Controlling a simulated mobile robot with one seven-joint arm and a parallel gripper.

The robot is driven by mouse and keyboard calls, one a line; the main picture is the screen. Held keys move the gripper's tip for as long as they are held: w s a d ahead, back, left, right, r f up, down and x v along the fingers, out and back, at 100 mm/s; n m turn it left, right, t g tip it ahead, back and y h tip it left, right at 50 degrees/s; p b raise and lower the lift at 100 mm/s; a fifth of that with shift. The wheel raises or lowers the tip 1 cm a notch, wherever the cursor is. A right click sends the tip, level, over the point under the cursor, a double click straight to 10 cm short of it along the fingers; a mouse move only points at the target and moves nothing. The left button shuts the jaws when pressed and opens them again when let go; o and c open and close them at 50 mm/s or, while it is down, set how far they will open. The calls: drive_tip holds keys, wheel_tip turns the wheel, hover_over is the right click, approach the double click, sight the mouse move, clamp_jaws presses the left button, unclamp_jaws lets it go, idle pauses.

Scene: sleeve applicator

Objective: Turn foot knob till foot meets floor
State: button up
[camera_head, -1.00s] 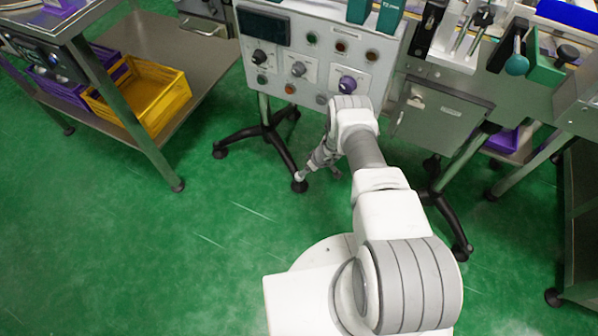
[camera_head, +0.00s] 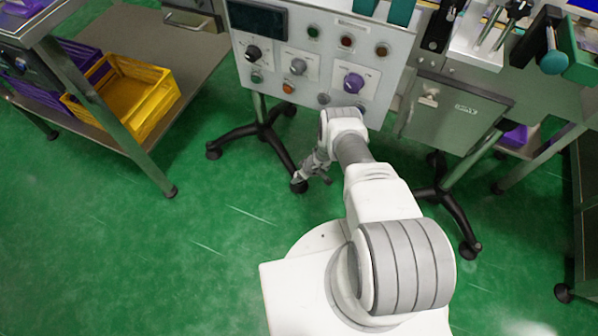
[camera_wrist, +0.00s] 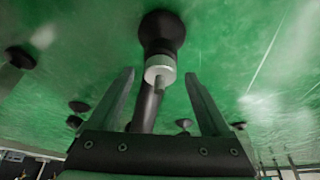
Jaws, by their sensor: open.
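My gripper (camera_head: 310,178) is low beside the machine stand's front black foot (camera_head: 299,187). In the wrist view the foot (camera_wrist: 162,32) is a rounded black piece beyond the fingertips. A pale metal knob (camera_wrist: 160,66) with a short stem sits against it, beside the dark leg (camera_wrist: 146,108). My gripper (camera_wrist: 160,78) is open, with one finger on each side of the knob and a visible gap on both sides. I cannot tell whether the foot touches the floor.
The grey control panel (camera_head: 272,68) and a grey box (camera_head: 455,112) stand above the black-legged stand. A steel cart (camera_head: 158,160) with a yellow crate (camera_head: 125,95) is at left. The green floor (camera_head: 120,255) is clear at front left.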

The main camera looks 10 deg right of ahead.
drive_tip(key=shift+w+a+f, duration=0.1)
drive_tip(key=shift+f, duration=0.3)
clamp_jaws()
drive_tip(key=shift+a+r+m+p, duration=0.15)
drive_tip(key=shift+m+p, duration=0.15)
drive_tip(key=shift+p, duration=0.2)
drive_tip(key=shift+m+h+p, duration=0.4)
drive_tip(key=shift+m+p, duration=0.25)
drive_tip(key=shift+m, duration=0.15)
drive_tip(key=m+t+h, duration=0.1)
drive_tip(key=m, duration=0.2)
drive_tip(key=shift+a+b, duration=0.15)
drive_tip(key=shift+b, duration=0.15)
drive_tip(key=shift+m+h+b, duration=0.65)
drive_tip(key=shift+m+h, duration=0.15)
drive_tip(key=shift+m, duration=1.2)
